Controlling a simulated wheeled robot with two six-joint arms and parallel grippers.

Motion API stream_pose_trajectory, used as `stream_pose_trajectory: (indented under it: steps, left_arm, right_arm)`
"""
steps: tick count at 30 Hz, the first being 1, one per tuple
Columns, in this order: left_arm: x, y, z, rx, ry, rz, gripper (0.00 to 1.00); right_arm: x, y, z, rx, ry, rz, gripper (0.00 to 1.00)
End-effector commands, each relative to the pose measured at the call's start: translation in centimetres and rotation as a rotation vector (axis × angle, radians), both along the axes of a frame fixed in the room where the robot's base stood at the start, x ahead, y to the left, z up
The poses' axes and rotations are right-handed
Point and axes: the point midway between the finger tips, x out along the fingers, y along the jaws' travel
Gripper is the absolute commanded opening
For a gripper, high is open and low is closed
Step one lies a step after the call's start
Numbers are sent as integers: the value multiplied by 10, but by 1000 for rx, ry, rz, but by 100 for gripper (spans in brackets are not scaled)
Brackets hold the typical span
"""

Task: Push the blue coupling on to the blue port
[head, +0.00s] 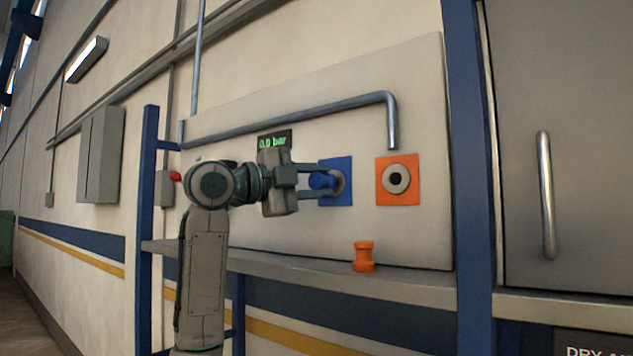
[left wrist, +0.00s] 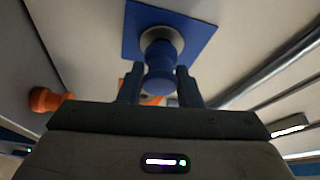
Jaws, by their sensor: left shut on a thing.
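The blue port is a blue square plate (head: 343,163) with a grey ring, fixed on the pale panel. It also shows at the top of the left wrist view (left wrist: 202,22). My left gripper (head: 322,181) is shut on the blue coupling (head: 318,181), with a finger on each side of it. In the left wrist view the coupling (left wrist: 160,76) lines up with the port's grey ring and overlaps it. I cannot tell how far it sits on the port. The fingers hide part of the coupling and ring. My right gripper is not in view.
An orange port (head: 411,168) is right of the blue one. An orange coupling (head: 363,257) stands on the shelf (head: 300,272) below. A bent grey pipe (head: 300,118) runs above the ports. A display (head: 274,141) reads 0.0 bar. A blue post (head: 468,150) stands at the right.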

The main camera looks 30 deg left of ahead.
Motion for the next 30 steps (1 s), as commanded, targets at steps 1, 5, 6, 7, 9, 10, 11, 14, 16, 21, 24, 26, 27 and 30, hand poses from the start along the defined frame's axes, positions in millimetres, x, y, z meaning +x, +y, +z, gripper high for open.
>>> stream_pose_trajectory:
  steps: [1, 5, 6, 7, 9, 10, 11, 14, 16, 21, 24, 26, 27, 30]
  left_arm:
    - [0, 0, 0, 0, 0, 0, 11]
    - [0, 0, 0, 0, 0, 0, 11]
    - [0, 0, 0, 0, 0, 0, 11]
    - [0, 0, 1, 0, 0, 0, 11]
    - [0, 0, 1, 0, 0, 0, 11]
    - [0, 0, 1, 0, 0, 0, 11]
    - [0, 0, 1, 0, 0, 0, 11]
    - [0, 0, 1, 0, 0, 0, 11]
    - [0, 0, 0, 0, 0, 0, 11]
    - [0, 0, 0, 0, 0, 0, 11]
    - [0, 0, 0, 0, 0, 0, 11]
    - [1, 0, 1, 0, 0, 0, 11]
    - [2, 0, 1, 0, 0, 0, 11]
    - [3, 0, 1, 0, 0, 0, 11]
  right_arm:
    - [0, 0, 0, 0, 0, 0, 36]
    - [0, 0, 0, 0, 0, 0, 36]
    - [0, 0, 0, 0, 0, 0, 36]
    - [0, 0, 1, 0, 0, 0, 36]
    - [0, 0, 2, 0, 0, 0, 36]
    - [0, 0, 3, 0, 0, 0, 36]
    - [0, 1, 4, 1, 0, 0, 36]
    - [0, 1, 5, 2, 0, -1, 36]
    - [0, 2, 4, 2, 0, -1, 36]
    - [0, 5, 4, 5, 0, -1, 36]
    - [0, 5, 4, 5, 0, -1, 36]
    - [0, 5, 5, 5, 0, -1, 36]
    - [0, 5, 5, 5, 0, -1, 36]
    - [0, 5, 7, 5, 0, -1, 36]
